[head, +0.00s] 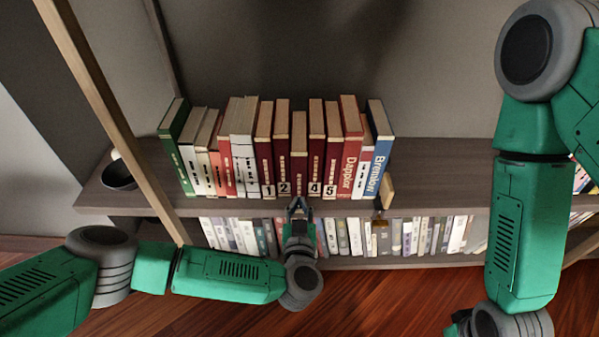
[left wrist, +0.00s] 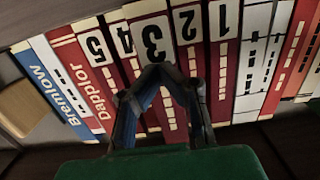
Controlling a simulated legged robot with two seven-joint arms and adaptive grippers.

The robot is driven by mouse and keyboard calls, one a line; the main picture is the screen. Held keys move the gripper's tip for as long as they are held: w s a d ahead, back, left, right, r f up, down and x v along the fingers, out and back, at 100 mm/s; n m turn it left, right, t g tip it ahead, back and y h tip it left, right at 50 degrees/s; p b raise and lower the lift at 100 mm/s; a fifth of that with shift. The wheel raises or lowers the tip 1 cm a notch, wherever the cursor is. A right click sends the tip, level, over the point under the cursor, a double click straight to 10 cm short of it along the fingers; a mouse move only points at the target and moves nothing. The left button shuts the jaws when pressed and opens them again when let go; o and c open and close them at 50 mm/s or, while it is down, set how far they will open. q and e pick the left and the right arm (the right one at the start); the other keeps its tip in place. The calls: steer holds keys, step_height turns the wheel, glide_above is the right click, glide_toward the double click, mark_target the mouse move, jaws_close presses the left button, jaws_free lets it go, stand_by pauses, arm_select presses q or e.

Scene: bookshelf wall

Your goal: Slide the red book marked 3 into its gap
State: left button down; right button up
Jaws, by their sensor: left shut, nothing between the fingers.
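The red book marked 3 (head: 299,150) stands upright in the row between the books marked 2 (head: 281,150) and 4 (head: 316,150). In the left wrist view its number label (left wrist: 152,40) looks larger than those beside it, so its spine seems to stand out from the row. My left gripper (head: 298,203) is shut and empty in front of the lower part of that spine. Its closed fingertips (left wrist: 157,72) overlap the spine just below the label. I cannot tell whether they touch it. My right gripper's fingers are out of view.
The books marked 1 (head: 265,150) and 5 (head: 332,150) stand nearby. A blue book (head: 378,160) and a wooden block (head: 387,192) end the row at right. A dark bowl (head: 118,175) sits at left. The shelf (head: 440,180) is clear right of the block.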

arm_select(q)
steer(key=shift+w, duration=0.65)
steer(key=shift+w, duration=0.1)
steer(key=shift+w+b, duration=0.6)
steer(key=shift+w, duration=0.9)
steer(key=shift+s+r+p, duration=0.15)
steer(key=shift+s+p, duration=0.7)
steer(key=shift+s, duration=0.05)
steer(key=shift+s+p, duration=0.7)
steer(key=shift+s, duration=0.45)
